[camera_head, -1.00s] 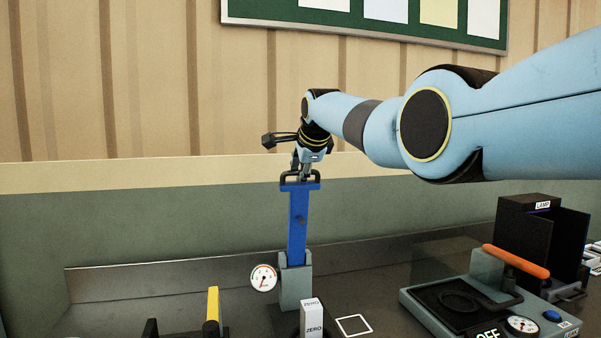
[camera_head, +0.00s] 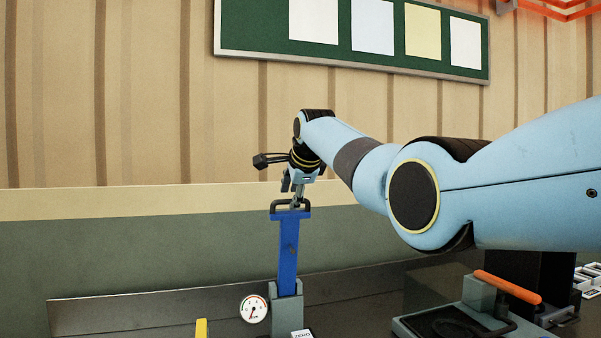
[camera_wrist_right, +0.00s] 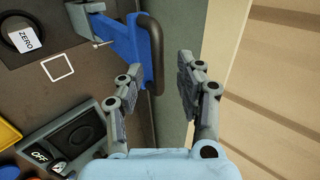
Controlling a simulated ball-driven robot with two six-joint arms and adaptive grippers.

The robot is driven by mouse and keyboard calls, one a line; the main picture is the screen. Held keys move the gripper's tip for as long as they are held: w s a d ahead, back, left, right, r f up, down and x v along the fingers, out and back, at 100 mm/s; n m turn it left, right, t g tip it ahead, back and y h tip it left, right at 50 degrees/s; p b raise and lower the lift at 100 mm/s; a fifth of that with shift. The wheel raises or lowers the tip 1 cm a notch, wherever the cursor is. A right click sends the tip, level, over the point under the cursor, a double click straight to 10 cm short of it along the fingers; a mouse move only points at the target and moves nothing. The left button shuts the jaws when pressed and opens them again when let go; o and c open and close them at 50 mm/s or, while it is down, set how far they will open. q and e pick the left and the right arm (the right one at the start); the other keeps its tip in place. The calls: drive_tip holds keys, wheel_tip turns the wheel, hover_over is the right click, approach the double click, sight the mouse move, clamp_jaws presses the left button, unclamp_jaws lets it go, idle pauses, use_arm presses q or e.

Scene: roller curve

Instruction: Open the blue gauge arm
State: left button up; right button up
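The blue gauge arm (camera_head: 288,250) stands nearly upright in its grey bracket (camera_head: 286,312), with a dark bar handle (camera_head: 291,205) across its top. My right gripper (camera_head: 297,192) is at the top of this handle in the head view. In the right wrist view my right gripper (camera_wrist_right: 153,66) has its two fingers spread wide, with nothing clamped between them. The blue gauge arm (camera_wrist_right: 122,36) and its dark handle (camera_wrist_right: 154,55) lie just beyond the fingertips there. Whether a finger touches the handle cannot be told. My left gripper is not in view.
A round dial gauge (camera_head: 254,309) is left of the bracket. A ZERO block (camera_head: 302,334) is at the lower edge. A grey device with an orange handle (camera_head: 507,287) stands at right. The wall behind carries a green board (camera_head: 270,33); the space left of the arm is free.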

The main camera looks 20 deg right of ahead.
drive_tip(key=v, duration=1)
